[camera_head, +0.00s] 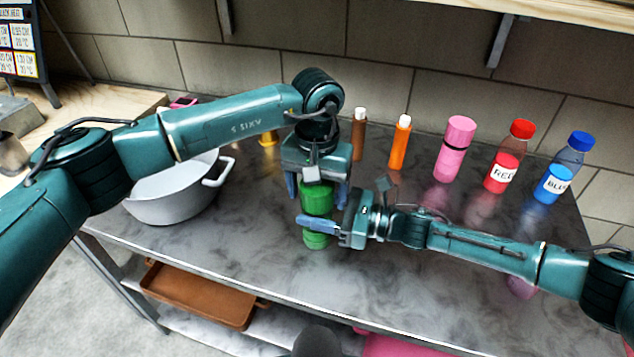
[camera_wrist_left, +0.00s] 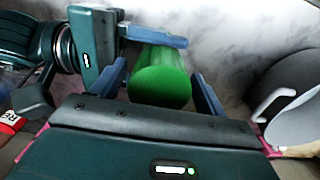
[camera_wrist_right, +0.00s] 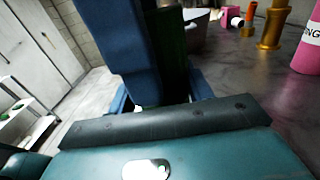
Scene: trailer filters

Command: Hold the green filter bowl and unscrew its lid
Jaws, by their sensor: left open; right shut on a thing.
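The green filter stands upright on the marbled tabletop, with its lid (camera_head: 316,198) at the top and its bowl (camera_head: 317,240) below. My right gripper (camera_head: 322,224) comes in from the right and is shut on the bowl. My left gripper (camera_head: 317,190) points down from above, open, with one finger on each side of the lid. The left wrist view shows the round lid top (camera_wrist_left: 160,88) between the spread fingers, with gaps at the sides. In the right wrist view, the dark green filter (camera_wrist_right: 172,55) is shadowed and partly hidden by a large blue finger.
A white pot (camera_head: 175,195) stands at the left, under my left arm. Orange (camera_head: 399,145), pink (camera_head: 455,150), red (camera_head: 508,158) and blue (camera_head: 564,170) bottles stand along the back. A brown tray (camera_head: 200,294) lies on the lower shelf.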

